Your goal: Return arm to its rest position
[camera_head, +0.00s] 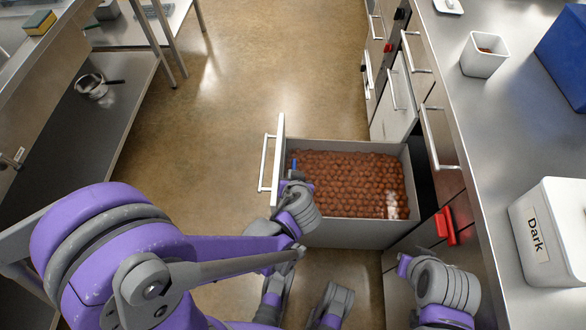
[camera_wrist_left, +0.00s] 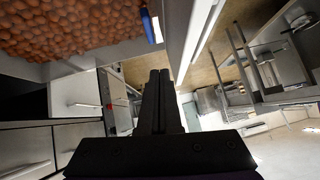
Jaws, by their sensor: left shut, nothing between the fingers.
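My left arm (camera_head: 190,245) reaches in from the left. Its gripper (camera_head: 291,184) is by the front left corner of an open drawer (camera_head: 345,232). In the left wrist view the two dark fingers (camera_wrist_left: 160,102) are pressed together with nothing between them. The drawer is filled with brown round pieces (camera_head: 350,180), which also show in the left wrist view (camera_wrist_left: 70,25). A small blue item (camera_head: 294,165) stands at the drawer's left end, and shows in the left wrist view (camera_wrist_left: 150,26). Part of my right arm (camera_head: 445,285) is at lower right; its fingertips are not visible.
The drawer juts out from the right-hand cabinets, its front panel and handle (camera_head: 264,164) toward the left. The right counter holds a "Dark" container (camera_head: 550,235), a white tub (camera_head: 484,55) and a blue box (camera_head: 566,55). A red item (camera_head: 446,226) is on the cabinet front. The floor (camera_head: 225,90) between is clear.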

